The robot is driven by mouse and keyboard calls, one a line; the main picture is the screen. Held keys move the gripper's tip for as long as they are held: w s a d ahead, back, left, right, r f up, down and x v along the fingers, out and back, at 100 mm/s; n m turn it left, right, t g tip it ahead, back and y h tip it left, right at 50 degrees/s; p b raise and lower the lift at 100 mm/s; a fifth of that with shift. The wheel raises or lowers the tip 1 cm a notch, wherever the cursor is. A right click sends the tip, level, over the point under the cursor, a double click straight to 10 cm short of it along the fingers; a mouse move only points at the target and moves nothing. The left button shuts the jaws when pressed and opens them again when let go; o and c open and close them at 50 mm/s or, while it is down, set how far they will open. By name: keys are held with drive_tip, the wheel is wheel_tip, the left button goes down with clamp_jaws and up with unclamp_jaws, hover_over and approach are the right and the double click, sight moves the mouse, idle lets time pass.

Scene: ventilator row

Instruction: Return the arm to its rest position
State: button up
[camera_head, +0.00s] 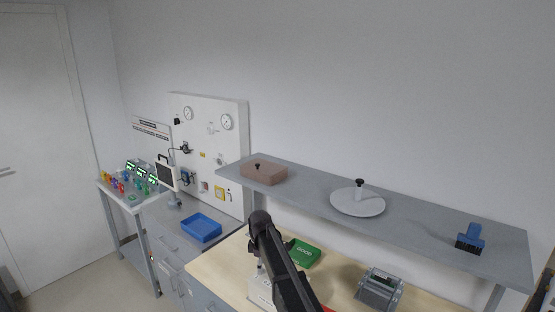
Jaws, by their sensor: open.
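A dark link of my own arm rises from the bottom edge of the head view, leaning left. Its rounded upper end stands in front of the wooden worktop (228,264). I cannot make out my gripper or its fingers in this view. The part of the worktop behind the arm is hidden.
A green tray (305,253) lies close right of my arm, with a grey device (379,289) farther right. A grey shelf (310,196) above the worktop holds a brown box (264,173), a round plate (357,204) and a blue brush (470,236). A blue bin (201,229) stands left.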

wheel_tip(320, 180, up, 8)
drive_tip(key=p, duration=0.7)
drive_tip(key=shift+f, duration=0.15)
drive_tip(key=shift+r+p, duration=0.45)
